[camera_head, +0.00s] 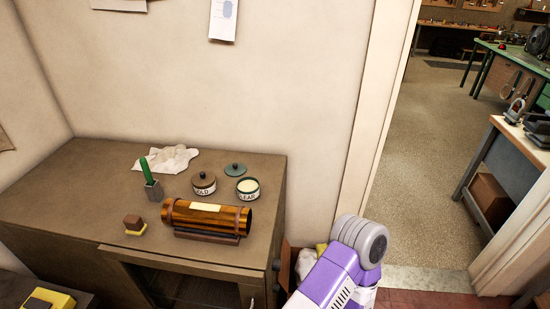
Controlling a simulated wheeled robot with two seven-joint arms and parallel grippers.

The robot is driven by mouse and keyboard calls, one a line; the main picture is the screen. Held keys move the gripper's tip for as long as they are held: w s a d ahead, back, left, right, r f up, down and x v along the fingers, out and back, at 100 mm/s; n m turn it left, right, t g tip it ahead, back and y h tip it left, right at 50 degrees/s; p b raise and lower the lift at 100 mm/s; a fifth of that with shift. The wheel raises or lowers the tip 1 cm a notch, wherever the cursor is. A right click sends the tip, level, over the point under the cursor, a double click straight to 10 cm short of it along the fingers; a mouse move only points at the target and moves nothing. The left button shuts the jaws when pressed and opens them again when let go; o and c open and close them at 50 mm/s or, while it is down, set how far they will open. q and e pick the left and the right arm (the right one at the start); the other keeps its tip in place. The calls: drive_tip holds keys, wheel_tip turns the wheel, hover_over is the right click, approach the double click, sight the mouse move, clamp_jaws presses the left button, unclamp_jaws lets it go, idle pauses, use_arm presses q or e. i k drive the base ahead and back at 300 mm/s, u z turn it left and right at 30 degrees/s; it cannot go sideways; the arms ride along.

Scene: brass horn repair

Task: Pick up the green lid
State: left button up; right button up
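The green lid (235,169) is a small teal-green disc with a knob. It lies flat on the brown cabinet top, behind an open jar (248,189) of pale contents whose label is only partly readable. A second jar (204,184) with a brown lid on it and a label ending in "OLD" stands to the left of the open jar. Nothing covers the green lid. A purple and white link of my arm shows at the bottom, right of the cabinet. Neither of my grippers is in view.
On the cabinet top (60,204) are an amber cylinder (200,215) on a dark stand, a green-handled tool (146,171) in a grey holder, a crumpled white cloth (166,158) and a brown block (133,223). A wall stands behind; a doorway opens at right.

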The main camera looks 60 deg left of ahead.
sight(235, 170)
drive_tip(key=i, duration=1.9)
drive_tip(key=u, duration=3.95)
